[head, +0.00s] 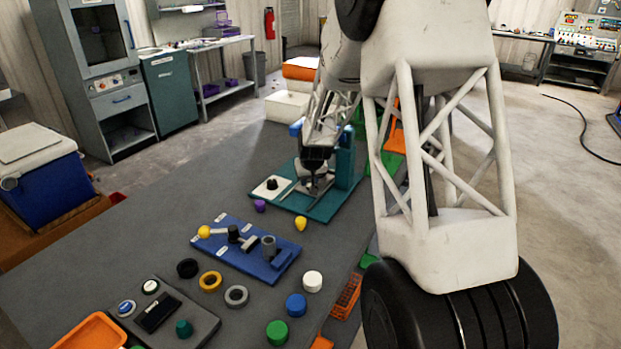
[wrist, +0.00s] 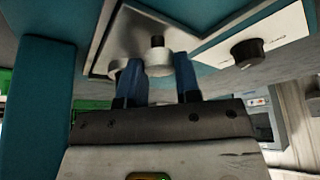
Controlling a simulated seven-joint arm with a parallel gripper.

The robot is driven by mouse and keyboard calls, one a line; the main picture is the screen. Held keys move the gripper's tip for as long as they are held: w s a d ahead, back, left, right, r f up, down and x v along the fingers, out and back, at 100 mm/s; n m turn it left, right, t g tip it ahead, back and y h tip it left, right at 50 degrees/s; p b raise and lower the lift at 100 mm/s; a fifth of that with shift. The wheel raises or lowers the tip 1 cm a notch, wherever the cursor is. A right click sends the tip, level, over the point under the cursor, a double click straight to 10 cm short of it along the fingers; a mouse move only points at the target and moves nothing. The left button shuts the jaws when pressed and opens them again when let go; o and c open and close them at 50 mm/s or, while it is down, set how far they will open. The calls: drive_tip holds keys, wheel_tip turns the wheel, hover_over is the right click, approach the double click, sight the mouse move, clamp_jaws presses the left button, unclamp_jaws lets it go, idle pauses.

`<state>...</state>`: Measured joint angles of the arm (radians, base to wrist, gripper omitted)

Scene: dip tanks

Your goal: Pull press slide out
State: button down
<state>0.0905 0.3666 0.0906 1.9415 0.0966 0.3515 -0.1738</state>
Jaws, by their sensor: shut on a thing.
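The press has a teal base plate (head: 318,207) and a teal upright (head: 345,168) in the middle of the head view. My gripper (head: 314,182) reaches down to it beside the upright. In the wrist view my gripper's two blue fingers (wrist: 158,82) stand on either side of a pale rounded part of the press slide (wrist: 154,64), shut on it. A dark peg (wrist: 157,42) stands on the grey metal plate by the fingers. My arm and fingers hide part of the slide in the head view.
A white panel with a black knob (head: 271,185) sits beside the slide. A purple piece (head: 260,206) and a yellow piece (head: 300,223) lie by the base's front edge. A blue fixture (head: 240,250) and several coloured caps stand nearer on the grey table.

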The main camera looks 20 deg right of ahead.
hover_over(293, 209)
idle(0.5)
drive_tip(key=c, duration=0.8)
unclamp_jaws()
drive_tip(key=v, duration=0.7)
drive_tip(key=shift+s+r, duration=0.1)
drive_tip(key=shift+r, duration=0.25)
